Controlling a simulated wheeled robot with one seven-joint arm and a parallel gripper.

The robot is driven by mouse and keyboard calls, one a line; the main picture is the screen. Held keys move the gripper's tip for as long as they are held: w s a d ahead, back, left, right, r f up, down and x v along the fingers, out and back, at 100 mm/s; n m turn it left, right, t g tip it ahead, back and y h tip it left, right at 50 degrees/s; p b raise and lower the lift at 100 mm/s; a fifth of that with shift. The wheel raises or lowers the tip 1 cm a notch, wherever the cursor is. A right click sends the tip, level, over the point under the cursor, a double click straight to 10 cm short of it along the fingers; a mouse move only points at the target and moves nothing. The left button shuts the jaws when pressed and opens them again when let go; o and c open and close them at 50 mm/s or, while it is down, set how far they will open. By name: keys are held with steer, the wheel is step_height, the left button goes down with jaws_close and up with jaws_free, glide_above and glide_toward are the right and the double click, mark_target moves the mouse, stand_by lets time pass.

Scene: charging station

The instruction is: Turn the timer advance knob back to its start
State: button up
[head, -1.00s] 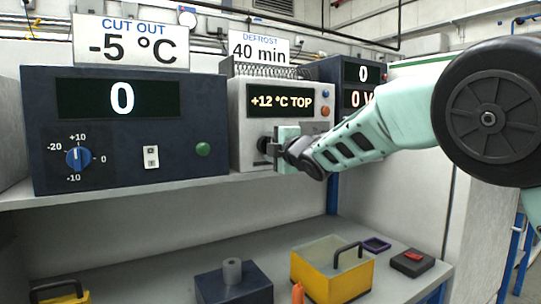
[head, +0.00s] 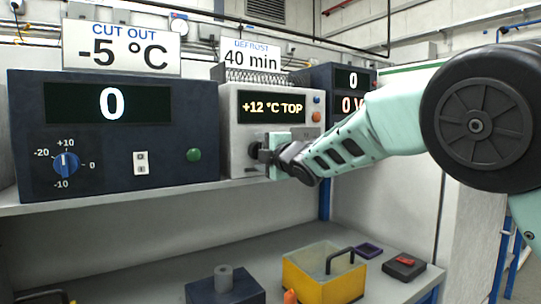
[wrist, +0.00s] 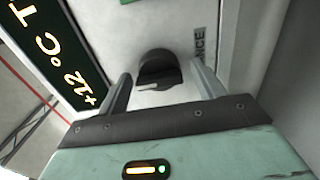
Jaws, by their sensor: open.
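The timer advance knob (wrist: 158,72) is a black round knob with a pale pointer mark, on the light grey front panel of the timer unit (head: 232,125). In the wrist view it sits between the two fingers of my gripper (wrist: 160,88), which are spread apart with a gap on each side of it. In the head view my gripper (head: 262,153) is at the lower front of the timer unit and mostly hides the knob. The unit's display (head: 270,107) reads "+12 °C TOP".
A dark blue unit (head: 110,170) with a blue dial (head: 66,164) stands left on the same shelf. A dark unit (head: 335,78) stands behind right. Signs read "CUT OUT -5 °C" and "DEFROST 40 min". Below are a yellow box (head: 325,285) and a grey-blue block (head: 225,288).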

steer(key=b+v, duration=0.4)
steer(key=v, duration=1.3)
steer(key=shift+s+d, duration=0.1)
steer(key=shift+d, duration=0.05)
steer(key=s+d+f+m+g+h, duration=0.35)
steer(key=s+f+m+g, duration=0.3)
steer(key=s+f, duration=0.6)
steer(key=s+d+f+m+g+h, duration=0.2)
steer(key=s+f+m+g+h, duration=0.4)
steer(key=s+f, duration=0.7)
steer(key=s+d+f+m+g+p, duration=0.1)
steer(key=s+d+f+m, duration=0.1)
steer(key=s, duration=0.3)
steer(key=s+d+f+m+g, duration=0.2)
steer(key=s+d+m, duration=0.1)
steer(key=s, duration=0.3)
step_height(320, 180, up, 11)
steer(key=p, duration=1.1)
steer(key=shift+w+a+r, duration=0.15)
steer(key=shift+w+a, duration=0.15)
steer(key=shift+w, duration=0.05)
steer(key=shift+t, duration=0.25)
